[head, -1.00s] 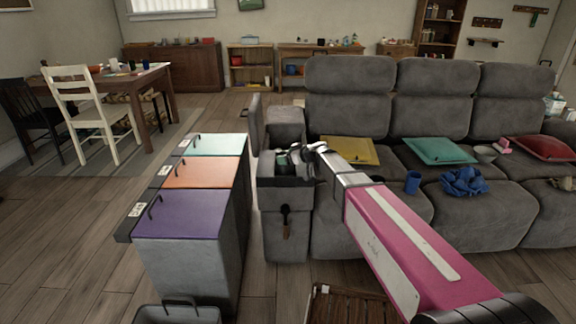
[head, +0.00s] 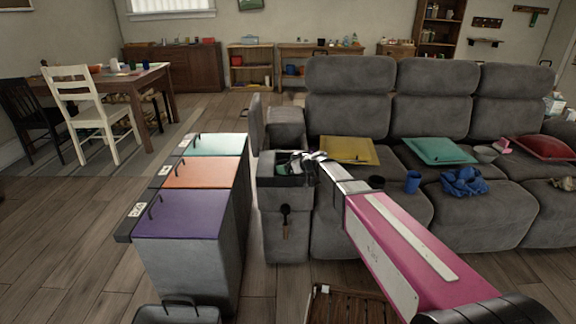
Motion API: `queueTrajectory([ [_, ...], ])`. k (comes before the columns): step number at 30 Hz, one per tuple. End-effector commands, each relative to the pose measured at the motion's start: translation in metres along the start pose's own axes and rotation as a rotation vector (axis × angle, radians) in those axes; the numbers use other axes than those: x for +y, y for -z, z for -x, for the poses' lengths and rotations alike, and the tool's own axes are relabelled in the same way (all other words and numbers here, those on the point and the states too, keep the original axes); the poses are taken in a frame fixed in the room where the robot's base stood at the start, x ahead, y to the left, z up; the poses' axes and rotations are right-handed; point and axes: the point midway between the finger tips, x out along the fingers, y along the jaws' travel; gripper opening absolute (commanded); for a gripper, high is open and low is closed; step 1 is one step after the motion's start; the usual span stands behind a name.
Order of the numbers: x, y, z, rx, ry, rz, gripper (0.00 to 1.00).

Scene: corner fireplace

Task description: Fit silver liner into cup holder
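The grey sofa armrest (head: 268,196) has a dark open-topped section at its top, where the cup holder seems to be. My gripper (head: 292,164) is down at this opening, with its fingers at or inside it. The fingers are small and dark here, so I cannot tell whether they are open or shut. I cannot make out the silver liner; it may be hidden by the gripper or the armrest walls. My pink and white arm reaches in from the lower right.
Bins with purple (head: 182,214), orange (head: 200,172) and teal (head: 218,145) lids stand left of the armrest. A wooden crate (head: 345,308) is in front.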

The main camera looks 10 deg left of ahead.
Motion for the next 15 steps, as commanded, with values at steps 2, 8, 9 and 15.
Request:
queueTrajectory([
  [2, 0.0, 0.0, 0.0, 0.0, 0.0, 0.0, 1.0],
  [8, 0.0, 0.004, 0.002, 0.0, 0.0, 0.001, 1.0],
  [9, -0.001, 0.003, 0.006, 0.0, 0.0, 0.001, 1.0],
  [15, -0.002, 0.003, 0.04, 0.0, -0.002, 0.001, 1.0],
])
